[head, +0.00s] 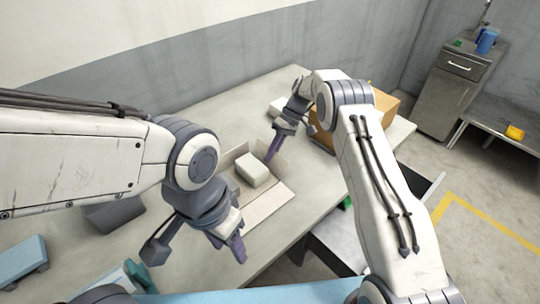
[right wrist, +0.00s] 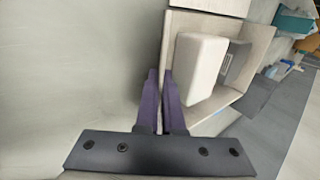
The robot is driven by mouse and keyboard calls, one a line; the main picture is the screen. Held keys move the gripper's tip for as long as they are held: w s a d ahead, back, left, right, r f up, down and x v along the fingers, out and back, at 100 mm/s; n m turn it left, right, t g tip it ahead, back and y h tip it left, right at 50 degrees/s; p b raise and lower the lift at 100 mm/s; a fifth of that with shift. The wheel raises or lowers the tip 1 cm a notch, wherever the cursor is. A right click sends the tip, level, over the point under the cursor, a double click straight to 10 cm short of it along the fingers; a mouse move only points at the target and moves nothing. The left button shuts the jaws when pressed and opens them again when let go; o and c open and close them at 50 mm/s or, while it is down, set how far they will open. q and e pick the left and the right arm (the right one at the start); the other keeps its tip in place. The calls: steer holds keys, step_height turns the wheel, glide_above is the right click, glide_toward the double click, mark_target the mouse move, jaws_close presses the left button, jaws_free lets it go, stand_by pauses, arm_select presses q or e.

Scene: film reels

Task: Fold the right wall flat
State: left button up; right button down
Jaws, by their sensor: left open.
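A shallow cardboard box (head: 264,205) with pale walls sits open on the table, a whitish block (head: 253,170) inside it. The box's right wall (head: 280,167) stands up beside the block. My right gripper (head: 272,152) reaches down at that wall. In the right wrist view its two purple fingers (right wrist: 161,90) are close together at the wall's edge, with the wall running into the narrow gap between them. The block (right wrist: 195,68) lies just right of the fingers there. My left gripper (head: 238,250) is open and empty, in front of the box and apart from it.
An orange-brown carton (head: 383,101) stands at the table's far right, partly behind my right arm. A metal cabinet (head: 450,92) with a blue jug (head: 486,41) stands at the right.

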steer(key=c, duration=1.3)
jaws_free()
steer(key=shift+r, duration=0.1)
steer(key=shift+w+d+r, duration=0.25)
steer(key=shift+b+v, duration=0.6)
steer(key=shift+v, duration=4.15)
steer(key=shift+s, duration=0.1)
